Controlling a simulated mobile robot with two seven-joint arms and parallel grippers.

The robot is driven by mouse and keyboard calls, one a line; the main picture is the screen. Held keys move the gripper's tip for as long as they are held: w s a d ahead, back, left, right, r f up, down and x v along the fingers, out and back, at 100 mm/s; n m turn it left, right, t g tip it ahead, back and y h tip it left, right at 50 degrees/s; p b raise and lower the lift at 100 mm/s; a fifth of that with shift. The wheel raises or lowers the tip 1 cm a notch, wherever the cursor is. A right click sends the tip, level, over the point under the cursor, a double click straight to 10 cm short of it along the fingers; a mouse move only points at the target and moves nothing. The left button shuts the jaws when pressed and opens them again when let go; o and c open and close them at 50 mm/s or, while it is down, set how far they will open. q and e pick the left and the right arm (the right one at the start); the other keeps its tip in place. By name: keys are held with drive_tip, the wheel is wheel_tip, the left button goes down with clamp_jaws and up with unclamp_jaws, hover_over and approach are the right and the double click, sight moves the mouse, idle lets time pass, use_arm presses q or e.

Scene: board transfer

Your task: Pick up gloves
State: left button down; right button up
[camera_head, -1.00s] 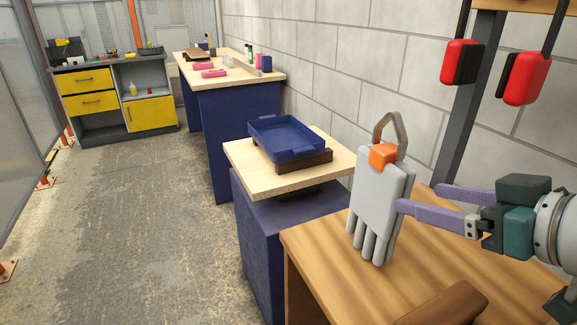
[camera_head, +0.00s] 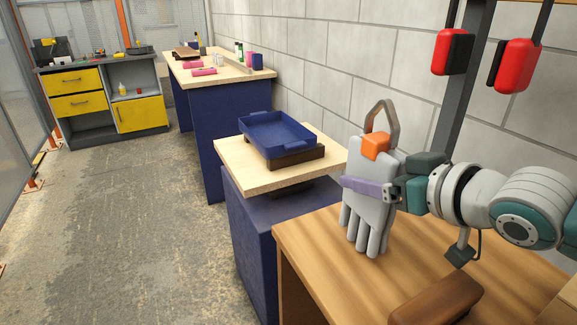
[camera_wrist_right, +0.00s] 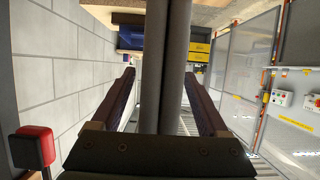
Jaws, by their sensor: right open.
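The light grey gloves (camera_head: 372,218) are upright at the wooden table, fingers down, with an orange clip (camera_head: 376,146) and a grey metal loop on top. I cannot tell whether their fingertips touch the tabletop. My right gripper (camera_head: 350,184) is open around the gloves: one purple finger crosses in front of them, and the other is hidden behind. In the right wrist view the gloves (camera_wrist_right: 165,70) show edge-on as two dark upright layers between the spread fingers (camera_wrist_right: 160,90), with gaps on both sides. My left gripper is not in view.
The wooden table (camera_head: 320,270) carries a brown block (camera_head: 437,300) at its front. A blue tray (camera_head: 275,133) sits on a lower bench to the left. Red-and-black handles (camera_head: 515,65) hang above right, beside a dark post. A block wall stands behind. Open floor lies left.

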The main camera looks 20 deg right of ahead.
drive_tip(key=shift+c, duration=0.4)
clamp_jaws()
